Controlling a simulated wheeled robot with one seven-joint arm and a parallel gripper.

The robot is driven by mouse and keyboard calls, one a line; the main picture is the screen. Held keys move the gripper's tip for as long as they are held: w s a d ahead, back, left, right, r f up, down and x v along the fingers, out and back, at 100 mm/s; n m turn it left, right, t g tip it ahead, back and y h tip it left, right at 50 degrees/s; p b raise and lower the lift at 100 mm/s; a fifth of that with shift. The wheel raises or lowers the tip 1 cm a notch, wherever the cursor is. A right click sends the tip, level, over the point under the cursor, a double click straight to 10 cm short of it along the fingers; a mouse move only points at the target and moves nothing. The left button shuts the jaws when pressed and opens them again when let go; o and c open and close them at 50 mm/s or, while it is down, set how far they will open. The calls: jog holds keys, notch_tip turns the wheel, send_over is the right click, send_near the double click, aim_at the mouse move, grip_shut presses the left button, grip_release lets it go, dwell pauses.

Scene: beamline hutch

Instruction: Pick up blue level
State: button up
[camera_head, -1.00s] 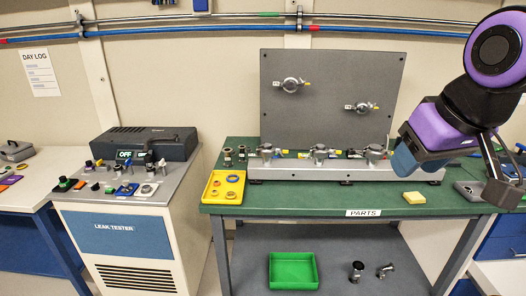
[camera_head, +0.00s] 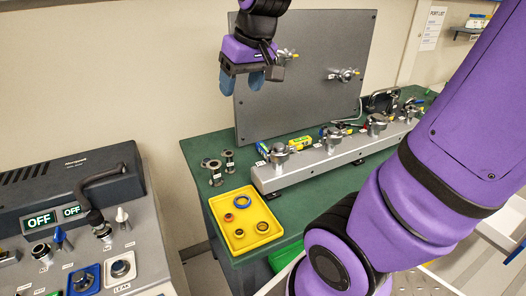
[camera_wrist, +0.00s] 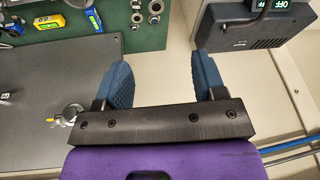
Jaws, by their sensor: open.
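The blue level (camera_head: 263,149) is a small blue block on the green bench, behind the left part of the grey rail and partly hidden by it. In the wrist view the blue level (camera_wrist: 94,18) shows at the top left, next to a yellow level (camera_wrist: 47,21). The yellow level (camera_head: 299,142) is just right of it in the head view. My gripper (camera_head: 242,84) is open and empty, with blue fingers pointing down. It hangs well above the bench, up and left of the blue level. In the wrist view my gripper (camera_wrist: 161,62) has nothing between its fingers.
A grey upright panel (camera_head: 295,85) stands close beside my gripper. The grey rail (camera_head: 315,162) with clamps runs along the bench. Metal fittings (camera_head: 213,170) stand left of the levels. A yellow tray (camera_head: 262,236) with rings is at the front. The leak tester (camera_head: 75,180) stands left.

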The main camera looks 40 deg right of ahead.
jog(key=w+d+f+g, duration=0.1)
jog(key=w+d+f, duration=0.3)
jog(key=w, duration=0.4)
jog(key=m+g, duration=0.2)
jog(key=g, duration=0.1)
send_over(265, 148)
jog(key=shift+h, duration=0.4)
jog(key=f, duration=2.5)
jog(key=shift+w+a+f, duration=0.1)
jog(key=shift+w, duration=0.2)
jog(key=shift+d+f, duration=0.25)
jog(key=shift+f, duration=0.4)
jog(key=shift+s+a+f, duration=0.1)
jog(key=shift+f, duration=1.65)
jog(key=shift+s+a+f, duration=0.1)
jog(key=shift+f, duration=1.6)
jog(key=shift+d, duration=0.1)
jog(key=c, duration=1.1)
